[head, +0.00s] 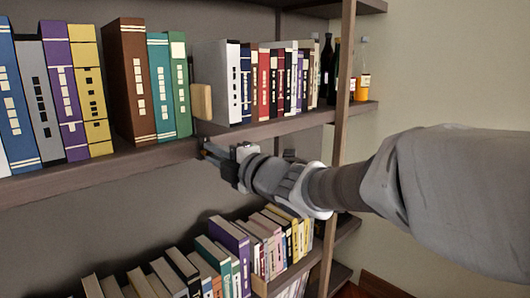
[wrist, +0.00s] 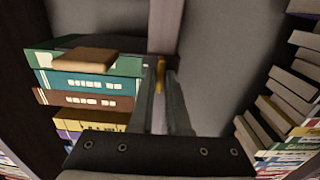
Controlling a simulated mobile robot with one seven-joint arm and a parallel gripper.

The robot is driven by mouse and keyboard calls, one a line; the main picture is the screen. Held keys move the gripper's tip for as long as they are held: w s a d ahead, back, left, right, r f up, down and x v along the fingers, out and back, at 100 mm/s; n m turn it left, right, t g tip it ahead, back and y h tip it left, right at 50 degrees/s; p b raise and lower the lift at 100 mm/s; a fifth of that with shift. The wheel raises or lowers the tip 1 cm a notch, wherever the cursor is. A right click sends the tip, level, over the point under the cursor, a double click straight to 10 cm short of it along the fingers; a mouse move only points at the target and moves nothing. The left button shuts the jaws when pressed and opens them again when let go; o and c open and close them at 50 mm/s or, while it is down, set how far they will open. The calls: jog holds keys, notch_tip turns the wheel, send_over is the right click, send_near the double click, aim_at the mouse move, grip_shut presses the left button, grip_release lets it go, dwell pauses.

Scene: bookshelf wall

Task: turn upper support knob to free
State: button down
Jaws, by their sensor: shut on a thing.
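The upper support knob (wrist: 161,76) shows in the wrist view as a small yellow-brown piece between my fingertips, near the shelf upright. My gripper (wrist: 163,80) is shut on it; the fingers hide most of it. In the head view my gripper (head: 208,152) is just under the front edge of the upper shelf (head: 150,157), and the knob cannot be made out there. Whether the knob is turned cannot be told.
A light wooden block (head: 201,101) stands beside the green book (head: 180,85) on the upper shelf. Several books fill the lower shelf (head: 285,278) below my arm. Bottles (head: 327,68) stand at the right end, near a shelf upright (head: 342,110).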

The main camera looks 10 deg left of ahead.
dwell(0.3)
jog(key=c, duration=0.9)
grip_release()
jog(key=shift+d, duration=0.1)
jog(key=p+v, duration=0.4)
jog(key=v, duration=1.3)
jog(key=shift+s+d, duration=0.1)
jog(key=shift+d, duration=0.05)
